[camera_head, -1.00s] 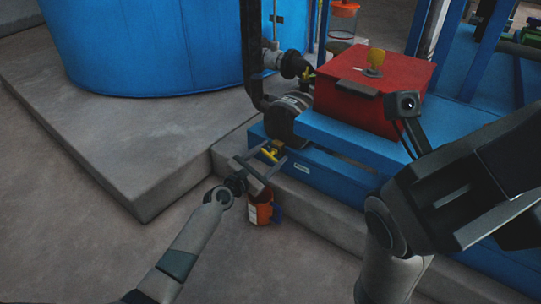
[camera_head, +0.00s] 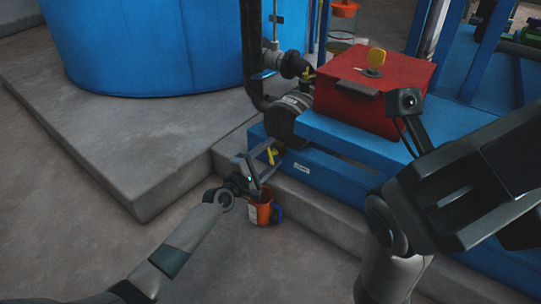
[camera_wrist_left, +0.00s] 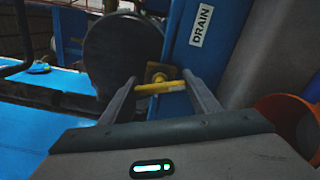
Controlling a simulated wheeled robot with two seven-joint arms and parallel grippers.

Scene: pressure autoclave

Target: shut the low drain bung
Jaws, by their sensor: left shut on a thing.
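The low drain bung's yellow handle (camera_head: 272,155) is on the side of the blue base, below the dark round pump. In the left wrist view the yellow bar (camera_wrist_left: 160,88) lies across between my two fingers, in front of a brassy square fitting. My left gripper (camera_head: 266,162) is shut on this handle, with a finger at each end of the bar. A white label reading DRAIN (camera_wrist_left: 201,26) is on the blue face beside it. My right arm fills the right of the head view; its fingertips do not show clearly.
An orange bucket (camera_head: 262,211) stands on the floor just under my left gripper. A concrete plinth (camera_head: 150,178) edges the area. A red box (camera_head: 365,97) sits on the blue base, and a large blue tank (camera_head: 160,45) stands behind. The floor at left is clear.

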